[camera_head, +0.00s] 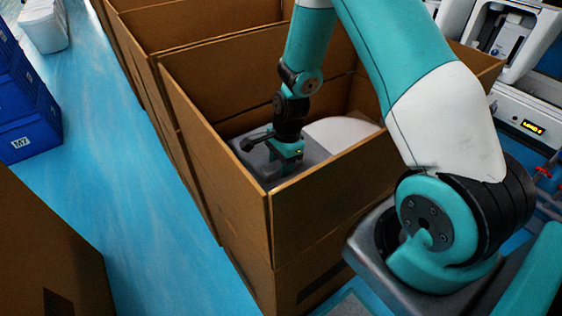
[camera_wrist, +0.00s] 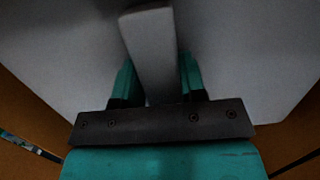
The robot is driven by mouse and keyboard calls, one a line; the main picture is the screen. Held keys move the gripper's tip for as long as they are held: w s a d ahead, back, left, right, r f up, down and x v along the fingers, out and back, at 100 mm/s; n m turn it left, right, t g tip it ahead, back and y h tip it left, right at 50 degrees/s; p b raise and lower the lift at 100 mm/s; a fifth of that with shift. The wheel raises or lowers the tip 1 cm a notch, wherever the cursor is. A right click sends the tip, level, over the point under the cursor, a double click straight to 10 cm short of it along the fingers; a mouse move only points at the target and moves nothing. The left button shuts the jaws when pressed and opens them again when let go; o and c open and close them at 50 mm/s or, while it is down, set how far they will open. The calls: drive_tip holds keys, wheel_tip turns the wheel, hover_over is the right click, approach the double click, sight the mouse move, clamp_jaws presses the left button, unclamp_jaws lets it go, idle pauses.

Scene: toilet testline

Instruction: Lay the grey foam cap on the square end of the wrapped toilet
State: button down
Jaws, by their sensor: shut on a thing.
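The grey foam cap (camera_head: 262,170) is inside the open cardboard box, at its near left end. In the wrist view it fills most of the picture as a broad grey slab with a raised rib (camera_wrist: 150,50). My gripper (camera_head: 288,154) points down into the box and is shut on that rib; its two teal fingers (camera_wrist: 157,80) stand on either side of it. The white wrapped toilet (camera_head: 345,131) shows beside and behind the cap. Its square end is hidden under the cap and arm, and I cannot tell whether the cap touches it.
The tall box walls (camera_head: 325,190) stand close around the cap. More open cardboard boxes (camera_head: 190,25) line up behind. Blue crates (camera_head: 25,115) are at the left, with clear blue floor (camera_head: 120,150) between. White machines (camera_head: 510,50) stand at the right.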

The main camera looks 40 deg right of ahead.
drive_tip(key=shift+a+f, duration=0.15)
drive_tip(key=shift+f, duration=0.2)
idle(0.7)
drive_tip(key=c, duration=0.6)
unclamp_jaws()
wheel_tip(320, 180, up, 17)
drive_tip(key=d+p, duration=0.2)
drive_tip(key=d, duration=0.1)
drive_tip(key=s+a+r+n+y+p, duration=0.1)
drive_tip(key=s+a+r+n+p, duration=0.5)
drive_tip(key=a+r+n, duration=0.7)
drive_tip(key=s+a+r+n+p, duration=0.1)
drive_tip(key=s+a+r+n, duration=0.2)
drive_tip(key=s+n, duration=0.3)
drive_tip(key=s+a+r+n+y, duration=0.1)
drive_tip(key=s+a+r+n, duration=0.2)
drive_tip(key=s+r+n, duration=0.3)
drive_tip(key=shift+s+a+p, duration=0.25)
drive_tip(key=shift+s+p, duration=0.1)
drive_tip(key=shift+s, duration=0.6)
